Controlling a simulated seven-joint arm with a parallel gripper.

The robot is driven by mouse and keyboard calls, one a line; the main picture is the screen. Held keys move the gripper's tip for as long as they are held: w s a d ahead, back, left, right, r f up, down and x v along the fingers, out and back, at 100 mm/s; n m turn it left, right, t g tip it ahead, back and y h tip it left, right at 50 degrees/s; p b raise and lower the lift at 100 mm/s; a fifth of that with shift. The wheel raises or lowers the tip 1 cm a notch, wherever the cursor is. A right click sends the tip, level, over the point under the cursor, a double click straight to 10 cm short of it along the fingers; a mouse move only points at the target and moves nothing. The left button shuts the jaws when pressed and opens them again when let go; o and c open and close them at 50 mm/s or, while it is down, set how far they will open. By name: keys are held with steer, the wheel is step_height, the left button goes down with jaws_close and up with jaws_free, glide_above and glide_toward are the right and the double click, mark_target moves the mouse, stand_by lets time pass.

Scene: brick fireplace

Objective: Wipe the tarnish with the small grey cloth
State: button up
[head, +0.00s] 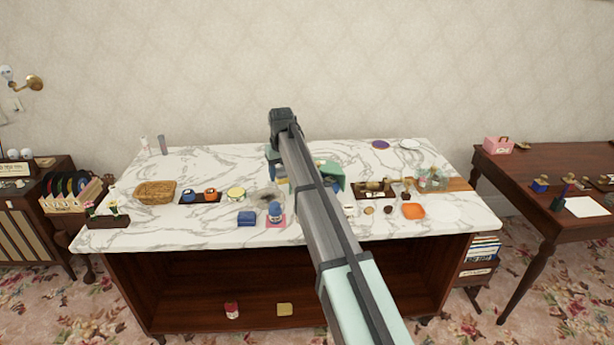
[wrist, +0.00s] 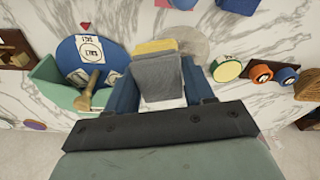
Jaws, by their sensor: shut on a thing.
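My gripper (wrist: 158,78) is shut on the small grey cloth (wrist: 157,72), which sits between its two dark blue fingers in the wrist view. A yellow block-like piece (wrist: 154,46) shows just beyond the cloth's far edge; whether they touch is unclear. A dull grey round patch (wrist: 190,46), possibly the tarnish, lies beyond and to the right of the cloth, partly covered. It shows in the head view as a greyish round (head: 266,199) left of my arm.
The marble-topped counter (head: 180,226) is crowded. A round yellow-green-rimmed tin (wrist: 228,69) is close right. A basket (head: 155,192) stands farther left in the head view.

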glide_above(257, 198)
step_height(257, 198, down, 4)
steer(key=shift+s+d+f, duration=0.1)
steer(key=shift+s+f, duration=0.05)
steer(key=shift+f, duration=1.75)
steer(key=shift+s+f, duration=0.15)
steer(key=shift+f, duration=1.7)
steer(key=shift+d+f, duration=0.25)
steer(key=shift+f, duration=0.05)
steer(key=shift+d+f, duration=0.2)
steer(key=shift+d, duration=0.55)
steer(key=shift+d+r, duration=0.1)
steer(key=shift+d, duration=2.95)
steer(key=shift+a, duration=3.8)
steer(key=shift+w+d, duration=0.15)
steer(key=shift+d, duration=3.7)
steer(key=shift+a, duration=4.2)
step_height(257, 198, up, 8)
steer(key=shift+d, duration=0.1)
